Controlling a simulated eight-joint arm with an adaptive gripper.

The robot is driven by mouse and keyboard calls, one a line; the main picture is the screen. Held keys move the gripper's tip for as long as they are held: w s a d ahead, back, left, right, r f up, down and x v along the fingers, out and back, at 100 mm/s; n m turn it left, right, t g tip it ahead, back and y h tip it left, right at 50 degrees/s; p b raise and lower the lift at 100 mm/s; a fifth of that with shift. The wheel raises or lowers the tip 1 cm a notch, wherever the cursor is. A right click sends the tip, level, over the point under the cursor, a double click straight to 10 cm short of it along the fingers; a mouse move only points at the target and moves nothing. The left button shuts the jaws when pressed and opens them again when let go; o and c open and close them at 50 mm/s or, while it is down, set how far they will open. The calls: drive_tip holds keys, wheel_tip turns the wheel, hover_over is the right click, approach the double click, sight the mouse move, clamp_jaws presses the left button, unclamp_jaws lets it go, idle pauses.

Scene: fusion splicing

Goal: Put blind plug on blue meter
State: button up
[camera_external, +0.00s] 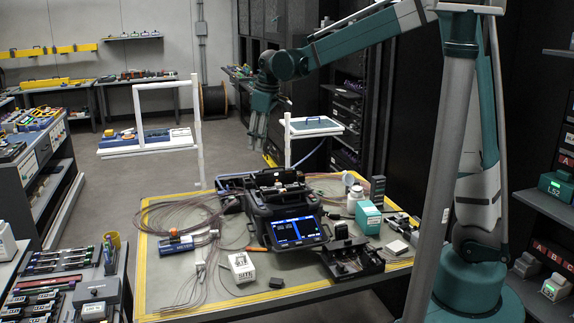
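A small blue device with lettering (178,244), possibly the blue meter, lies on the left part of the yellow-edged work table (222,289). Its label is too small to read surely. Several thin cables lie around it. I cannot pick out the blind plug among the small items. My gripper (257,138) hangs pointing down, high over the back of the table, behind and above the splicer and well away from the blue device. Its fingers are small and dark, so I cannot tell whether they are open or hold anything.
A black fusion splicer (262,215) with a lit screen stands mid-table. White posts (197,130) rise behind. Little table surface is clear.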

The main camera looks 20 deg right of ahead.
drive_tip(key=s+d+r+m+t, duration=0.15)
drive_tip(key=s+d, duration=0.25)
drive_tip(key=d, duration=0.4)
drive_tip(key=s+d+r+m, duration=0.2)
drive_tip(key=s+d, duration=0.3)
drive_tip(key=d, duration=0.3)
drive_tip(key=s+d+r+m+t, duration=0.1)
drive_tip(key=s+d+r+m, duration=0.1)
drive_tip(key=s+d, duration=0.35)
drive_tip(key=s+d+f+m+t, duration=0.1)
drive_tip(key=s+d+f+m, duration=0.1)
drive_tip(key=s+d, duration=0.6)
drive_tip(key=s+d+f+m+t+h, duration=0.1)
drive_tip(key=s+d+f+m, duration=0.2)
drive_tip(key=s+d+f, duration=0.2)
drive_tip(key=s+d, duration=0.3)
drive_tip(key=d, duration=0.1)
drive_tip(key=shift+s+m, duration=0.25)
drive_tip(key=shift+m, duration=0.1)
